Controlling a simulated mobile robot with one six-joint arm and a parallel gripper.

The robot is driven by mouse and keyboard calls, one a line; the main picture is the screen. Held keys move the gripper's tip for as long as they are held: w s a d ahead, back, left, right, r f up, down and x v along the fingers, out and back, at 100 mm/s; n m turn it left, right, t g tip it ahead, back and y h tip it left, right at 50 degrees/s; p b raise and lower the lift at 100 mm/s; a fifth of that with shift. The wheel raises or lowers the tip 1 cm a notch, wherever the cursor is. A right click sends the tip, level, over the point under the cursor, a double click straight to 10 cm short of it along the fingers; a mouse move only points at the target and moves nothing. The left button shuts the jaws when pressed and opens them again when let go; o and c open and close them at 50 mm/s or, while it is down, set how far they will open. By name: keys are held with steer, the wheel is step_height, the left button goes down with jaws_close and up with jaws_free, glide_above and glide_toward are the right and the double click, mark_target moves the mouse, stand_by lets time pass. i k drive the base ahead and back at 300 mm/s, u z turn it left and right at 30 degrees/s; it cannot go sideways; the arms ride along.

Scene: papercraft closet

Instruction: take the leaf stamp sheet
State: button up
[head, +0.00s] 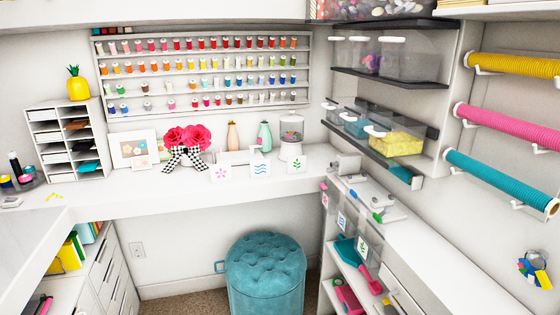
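The leaf stamp sheet (297,160) is a small white card with a green leafy mark. It stands upright on the white desk at the right end of a row of three cards. To its left are a white card with blue waves (260,167) and a white card with a pink flower (221,172). A similar green leafy mark shows on a label (362,248) on the right-hand unit. My gripper is not in view.
A clear-topped white container (291,136) stands just behind the leaf card. Pink flowers with a checked bow (187,143) and two vases stand further left. A teal tufted stool (264,272) is on the floor below the desk. Shelves with clear bins (405,62) overhang the right side.

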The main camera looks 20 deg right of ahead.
mark_target(296, 163)
steer(key=u, duration=0.4)
steer(key=i, duration=0.85)
steer(key=u, duration=0.3)
